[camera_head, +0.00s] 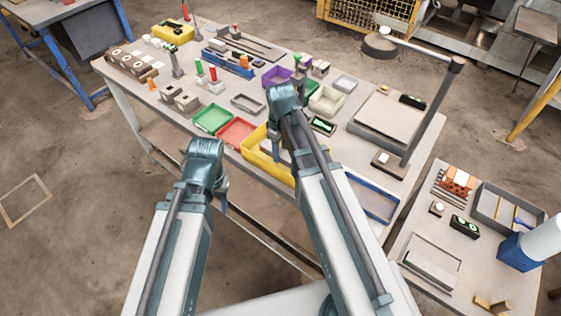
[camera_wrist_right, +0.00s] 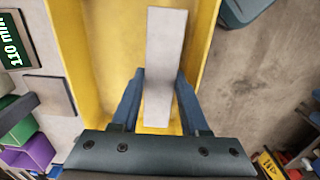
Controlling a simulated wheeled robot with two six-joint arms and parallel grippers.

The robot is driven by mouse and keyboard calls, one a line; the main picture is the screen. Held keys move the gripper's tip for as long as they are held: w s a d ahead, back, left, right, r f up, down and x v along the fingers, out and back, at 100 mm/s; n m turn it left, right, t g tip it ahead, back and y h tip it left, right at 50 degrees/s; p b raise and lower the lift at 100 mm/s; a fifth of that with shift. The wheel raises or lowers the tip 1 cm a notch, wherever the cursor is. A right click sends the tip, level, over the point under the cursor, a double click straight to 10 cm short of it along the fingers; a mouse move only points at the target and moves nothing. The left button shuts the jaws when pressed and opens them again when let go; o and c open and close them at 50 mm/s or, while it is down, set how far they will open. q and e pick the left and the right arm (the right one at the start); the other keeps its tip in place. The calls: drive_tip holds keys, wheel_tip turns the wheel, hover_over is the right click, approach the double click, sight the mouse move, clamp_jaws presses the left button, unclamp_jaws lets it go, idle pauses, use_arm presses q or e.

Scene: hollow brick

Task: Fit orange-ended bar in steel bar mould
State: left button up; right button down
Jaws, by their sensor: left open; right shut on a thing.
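My right gripper (camera_wrist_right: 157,85) is shut on a pale grey bar (camera_wrist_right: 163,50) over the yellow tray (camera_wrist_right: 85,40). The bar shows no orange on the part in view; its near end lies between the blue fingers. In the head view, my right gripper (camera_head: 275,148) is over the yellow tray (camera_head: 253,164), and my arm hides much of the tray. My left gripper (camera_head: 223,198) is open, off the table's front edge and away from the parts. A grey rectangular frame (camera_head: 247,103) lies on the table; I cannot tell for sure whether it is the steel bar mould.
A green tray (camera_head: 211,119) and a red tray (camera_head: 237,133) stand left of the yellow tray. A dark label (camera_head: 322,126) lies to its right. A lamp post (camera_head: 432,110) rises at the table's right. A blue-edged tray (camera_head: 372,197) lies near the front.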

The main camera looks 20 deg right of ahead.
sight(280, 166)
drive_tip(key=shift+f+b, duration=1.85)
drive_tip(key=shift+f, duration=0.3)
drive_tip(key=shift+f, duration=0.2)
drive_tip(key=shift+c, duration=2.1)
unclamp_jaws()
drive_tip(key=r+p, duration=0.6)
drive_tip(key=r, duration=0.1)
drive_tip(key=r+p, duration=0.7)
drive_tip(key=shift+s+d, duration=0.1)
drive_tip(key=shift+s, duration=0.1)
drive_tip(key=s+a+f+m+h+b, duration=0.1)
drive_tip(key=s+a+f+m+b, duration=0.1)
drive_tip(key=s+a, duration=0.8)
drive_tip(key=s+f+m, duration=0.1)
drive_tip(key=s, duration=0.3)
drive_tip(key=shift+a+m+b, duration=0.35)
drive_tip(key=shift+m, duration=0.05)
drive_tip(key=shift+r, duration=0.1)
drive_tip(key=shift+c, duration=1.1)
